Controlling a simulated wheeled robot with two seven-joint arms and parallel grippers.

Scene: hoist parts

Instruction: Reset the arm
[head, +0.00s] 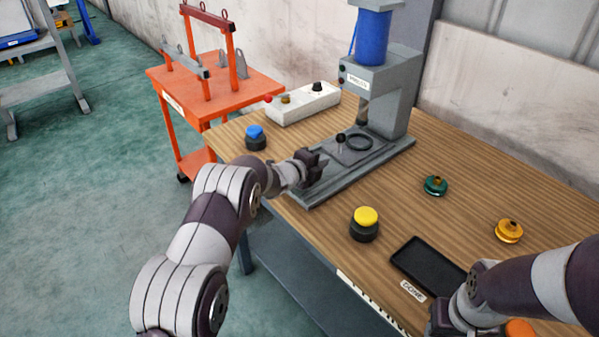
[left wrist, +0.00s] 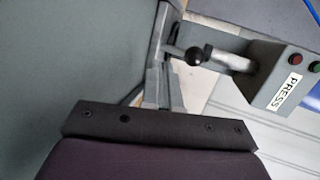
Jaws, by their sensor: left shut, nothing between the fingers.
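My left arm reaches in from the left in the head view. Its dark gripper (head: 316,163) is shut and empty, at the front left end of the grey press (head: 377,95) base. In the left wrist view the press column (left wrist: 262,75) with its label and buttons is at the right, and a black knob (left wrist: 194,56) shows near the middle. My right arm comes in at the bottom right. Its gripper (head: 440,322) is partly cut off at the lower edge, and its fingers cannot be made out.
The wooden table (head: 460,150) holds a yellow-topped button (head: 365,224), a blue-topped button (head: 256,138), a green part (head: 435,186), a gold part (head: 509,231), a black tray (head: 428,266) and a white control box (head: 303,103). An orange cart (head: 255,88) stands behind left.

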